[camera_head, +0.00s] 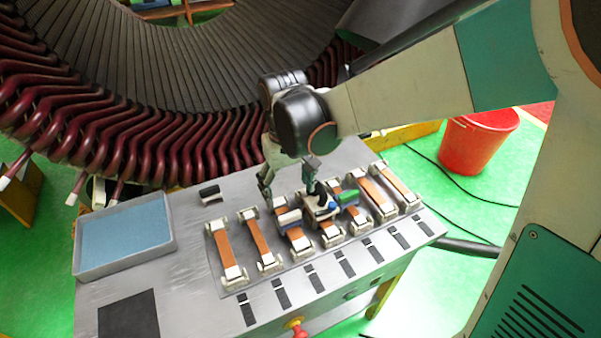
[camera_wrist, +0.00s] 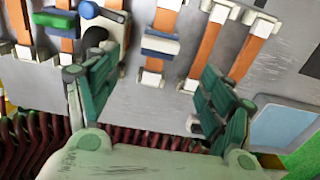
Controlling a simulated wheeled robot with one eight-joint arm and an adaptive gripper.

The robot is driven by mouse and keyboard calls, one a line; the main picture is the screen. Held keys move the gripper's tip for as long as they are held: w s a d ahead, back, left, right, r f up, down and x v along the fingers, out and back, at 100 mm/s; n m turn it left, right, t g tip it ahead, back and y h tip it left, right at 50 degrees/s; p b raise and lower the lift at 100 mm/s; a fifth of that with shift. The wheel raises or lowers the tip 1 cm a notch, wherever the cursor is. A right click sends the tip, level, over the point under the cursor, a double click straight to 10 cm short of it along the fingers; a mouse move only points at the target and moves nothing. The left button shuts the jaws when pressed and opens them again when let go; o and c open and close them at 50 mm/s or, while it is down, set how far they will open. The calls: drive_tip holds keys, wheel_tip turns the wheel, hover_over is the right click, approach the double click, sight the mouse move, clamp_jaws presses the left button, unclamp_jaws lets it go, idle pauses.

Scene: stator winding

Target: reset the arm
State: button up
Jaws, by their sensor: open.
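My gripper (camera_head: 288,186) hangs above the metal workbench (camera_head: 188,262), over the back part of a row of orange strips. It also shows in the wrist view (camera_wrist: 150,92), with its two green fingers spread wide apart and nothing between them. One orange strip (camera_wrist: 161,45) with a blue and white block on it lies beyond the fingertips. My arm reaches in from the right in the head view and bends down at a dark wrist joint.
A blue-lined tray (camera_head: 123,238) stands at the bench's left, with a black pad (camera_head: 129,315) in front. The stator with dark red coil ends (camera_head: 130,140) rises close behind the bench. A red bucket (camera_head: 477,142) stands on the green floor at right, near loose cables.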

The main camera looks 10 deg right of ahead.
drive_tip(key=s+d+r+m+t+b, duration=0.1)
drive_tip(key=s+d+r+t+b, duration=0.1)
drive_tip(key=s+d, duration=0.4)
drive_tip(key=s+d+r+m+t+b, duration=0.2)
drive_tip(key=s+d+r+t, duration=0.1)
drive_tip(key=s+d+t, duration=0.2)
drive_tip(key=s+d, duration=0.2)
drive_tip(key=d, duration=0.1)
drive_tip(key=shift+d+r, duration=0.15)
drive_tip(key=shift+r, duration=0.1)
idle(2.2)
